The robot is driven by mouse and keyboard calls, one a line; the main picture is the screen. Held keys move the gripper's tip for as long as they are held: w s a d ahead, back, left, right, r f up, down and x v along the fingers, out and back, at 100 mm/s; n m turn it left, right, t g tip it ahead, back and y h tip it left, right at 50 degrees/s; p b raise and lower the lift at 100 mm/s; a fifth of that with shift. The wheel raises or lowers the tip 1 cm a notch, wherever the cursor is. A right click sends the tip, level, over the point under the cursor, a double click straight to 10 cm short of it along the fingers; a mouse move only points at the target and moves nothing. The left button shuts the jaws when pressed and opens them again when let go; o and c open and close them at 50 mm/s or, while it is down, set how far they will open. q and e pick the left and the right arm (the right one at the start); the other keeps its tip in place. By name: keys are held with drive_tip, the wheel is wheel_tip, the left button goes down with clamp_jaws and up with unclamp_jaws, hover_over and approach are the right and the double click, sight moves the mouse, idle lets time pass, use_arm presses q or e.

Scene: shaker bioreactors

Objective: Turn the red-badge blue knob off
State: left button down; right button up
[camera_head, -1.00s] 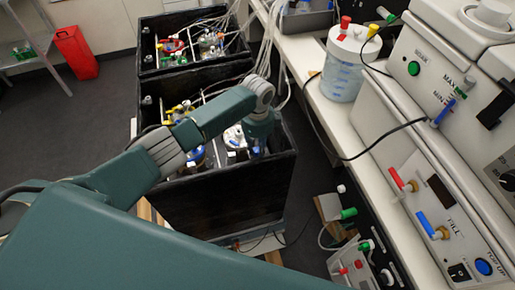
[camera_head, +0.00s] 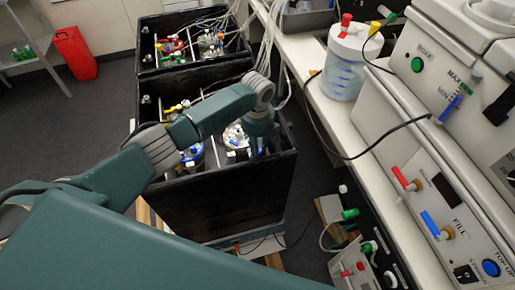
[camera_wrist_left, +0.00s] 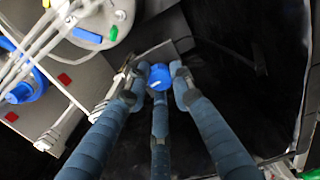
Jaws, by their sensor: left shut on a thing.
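In the left wrist view, a round blue knob (camera_wrist_left: 159,77) sits between the three fingers of my left gripper (camera_wrist_left: 158,82). The gripper is shut on it, the fingertips around its sides. Two red badges show on the grey panels at left, an upper one (camera_wrist_left: 64,78) and a lower one (camera_wrist_left: 11,117). No badge shows on the held knob, and its base is hidden. In the head view my left wrist (camera_head: 260,122) reaches down into the nearer black box (camera_head: 225,200), and its fingers are hidden there. My right gripper is not in view.
A round vessel lid (camera_wrist_left: 100,22) with tubes and coloured ports is close to my gripper. A second black box (camera_head: 190,75) stands behind the nearer one. The bench at right holds a clear jar (camera_head: 348,70) and a machine with a red lever (camera_head: 405,180).

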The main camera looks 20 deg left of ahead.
use_arm(q)
drive_tip(key=shift+w+r+m, duration=0.1)
drive_tip(key=shift+m, duration=0.3)
drive_tip(key=c, duration=1.5)
unclamp_jaws()
wheel_tip(320, 180, up, 12)
